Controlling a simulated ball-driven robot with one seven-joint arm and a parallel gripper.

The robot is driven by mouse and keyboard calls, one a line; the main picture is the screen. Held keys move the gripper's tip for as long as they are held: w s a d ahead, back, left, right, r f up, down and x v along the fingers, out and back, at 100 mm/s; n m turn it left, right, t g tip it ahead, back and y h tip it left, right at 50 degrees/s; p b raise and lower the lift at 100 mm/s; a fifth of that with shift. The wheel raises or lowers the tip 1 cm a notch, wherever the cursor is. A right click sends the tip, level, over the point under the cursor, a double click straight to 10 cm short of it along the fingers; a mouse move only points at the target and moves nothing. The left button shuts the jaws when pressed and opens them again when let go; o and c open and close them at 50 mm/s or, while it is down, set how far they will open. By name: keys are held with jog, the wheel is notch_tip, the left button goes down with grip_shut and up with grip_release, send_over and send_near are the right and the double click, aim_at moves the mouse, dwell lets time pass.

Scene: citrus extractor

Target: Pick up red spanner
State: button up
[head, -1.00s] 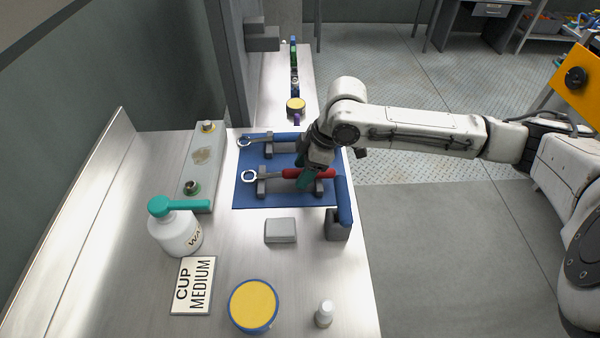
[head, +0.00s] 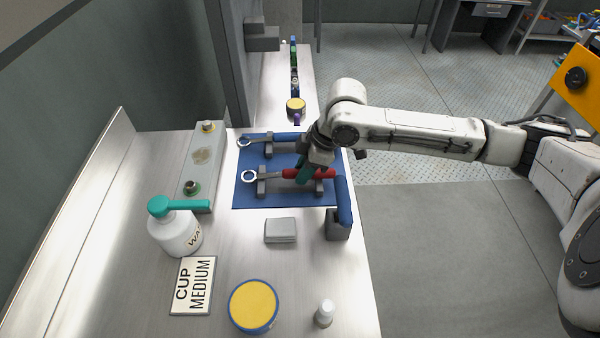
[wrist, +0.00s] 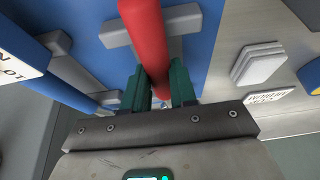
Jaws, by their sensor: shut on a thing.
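The red spanner (head: 325,173) has a red handle and a metal ring end. It lies across grey rests on a blue mat (head: 245,200) in the head view. My gripper (head: 304,173) comes down from above onto the red handle. In the wrist view the red handle (wrist: 146,40) runs between the green fingers of my gripper (wrist: 160,88), which are shut on it. The handle still appears at the height of its rests. My fingers hide part of it in the head view.
A blue-handled spanner (head: 286,137) lies behind on the same mat. A blue lever on a dark block (head: 337,228) stands close at the right. A grey block (head: 281,230), a white pump bottle (head: 176,232) and a yellow-topped tin (head: 253,306) are nearer the front.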

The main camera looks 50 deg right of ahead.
grip_shut()
jog(key=shift+r, duration=0.1)
